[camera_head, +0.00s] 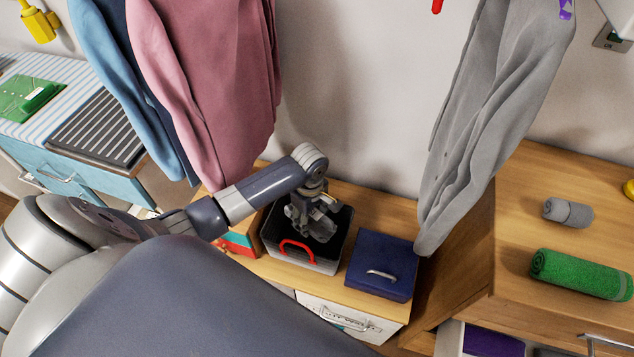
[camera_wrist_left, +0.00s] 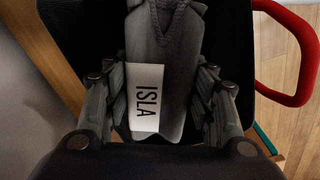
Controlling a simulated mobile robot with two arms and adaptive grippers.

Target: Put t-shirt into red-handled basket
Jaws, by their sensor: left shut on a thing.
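The red-handled basket (camera_head: 327,266) is a grey box with a dark inside, standing on the wooden bench. Its red handle (camera_head: 297,246) is on the front side and also shows in the left wrist view (camera_wrist_left: 305,60). My left gripper (camera_head: 314,226) reaches down into the basket's opening. In the left wrist view my left gripper (camera_wrist_left: 160,85) is shut on a dark grey thing, which looks like the folded t-shirt (camera_wrist_left: 170,45), with a white label reading ISLA. Whether it touches the basket's bottom is not clear. My right gripper is not in view.
A blue box (camera_head: 383,266) stands just right of the basket, and a red and teal thing (camera_head: 240,243) just left. Grey (camera_head: 490,120) and pink (camera_head: 205,85) garments hang nearby. A green rolled towel (camera_head: 578,273) and a grey roll (camera_head: 567,212) lie on the right-hand cabinet.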

